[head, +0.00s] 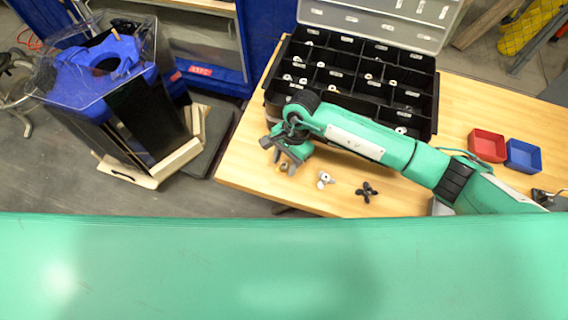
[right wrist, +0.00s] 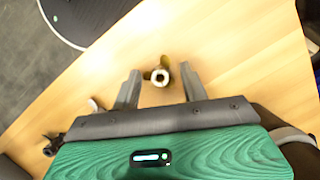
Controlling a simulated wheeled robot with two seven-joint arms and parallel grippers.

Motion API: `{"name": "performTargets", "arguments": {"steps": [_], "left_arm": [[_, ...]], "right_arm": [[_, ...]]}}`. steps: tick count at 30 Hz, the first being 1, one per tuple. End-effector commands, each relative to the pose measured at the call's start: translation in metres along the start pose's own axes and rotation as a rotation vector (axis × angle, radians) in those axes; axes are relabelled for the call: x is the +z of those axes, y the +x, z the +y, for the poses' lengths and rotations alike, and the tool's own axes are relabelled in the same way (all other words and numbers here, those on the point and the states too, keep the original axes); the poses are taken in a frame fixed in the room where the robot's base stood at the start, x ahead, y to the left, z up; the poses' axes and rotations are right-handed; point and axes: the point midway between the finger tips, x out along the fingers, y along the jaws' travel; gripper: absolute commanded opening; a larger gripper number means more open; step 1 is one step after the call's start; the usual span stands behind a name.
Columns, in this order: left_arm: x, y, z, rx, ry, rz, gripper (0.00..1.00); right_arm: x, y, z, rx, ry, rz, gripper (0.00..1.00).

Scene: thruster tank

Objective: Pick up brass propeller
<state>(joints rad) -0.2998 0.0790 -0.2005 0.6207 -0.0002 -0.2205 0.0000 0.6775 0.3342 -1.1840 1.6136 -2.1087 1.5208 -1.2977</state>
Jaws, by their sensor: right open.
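The brass propeller (right wrist: 160,76) lies on the wooden table, between the two fingers of my right gripper (right wrist: 159,84) in the right wrist view. The fingers are apart and neither clearly touches it. In the head view my right gripper (head: 284,162) points down near the table's front left edge, and the propeller (head: 284,167) shows only as a small brass patch beside the fingers. How high the fingertips are above the table is hard to tell. My left gripper is in neither view.
A white propeller (head: 324,180) and a black propeller (head: 367,192) lie to the right, near the front edge. A black compartment box (head: 422,95) with small parts stands behind. Red (head: 487,145) and blue (head: 523,156) trays are at the right. A blue-topped tank (head: 95,75) stands left, off the table.

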Motion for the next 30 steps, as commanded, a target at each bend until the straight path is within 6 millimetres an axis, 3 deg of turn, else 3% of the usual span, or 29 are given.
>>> {"name": "performTargets", "arguments": {"steps": [5, 12, 23, 30], "left_arm": [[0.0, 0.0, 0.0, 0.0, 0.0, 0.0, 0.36], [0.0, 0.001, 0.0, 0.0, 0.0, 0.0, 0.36], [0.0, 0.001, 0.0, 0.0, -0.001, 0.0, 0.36], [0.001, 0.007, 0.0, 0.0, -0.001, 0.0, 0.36]], "right_arm": [[0.0, 0.0, 0.0, -0.001, 0.0, 0.0, 0.44], [0.0, 0.0, 0.0, 0.0, 0.0, 0.0, 0.01], [0.0, -0.001, 0.0, 0.0, 0.001, 0.0, 0.0], [0.005, -0.022, -0.001, -0.003, -0.002, 0.002, 0.0]]}}
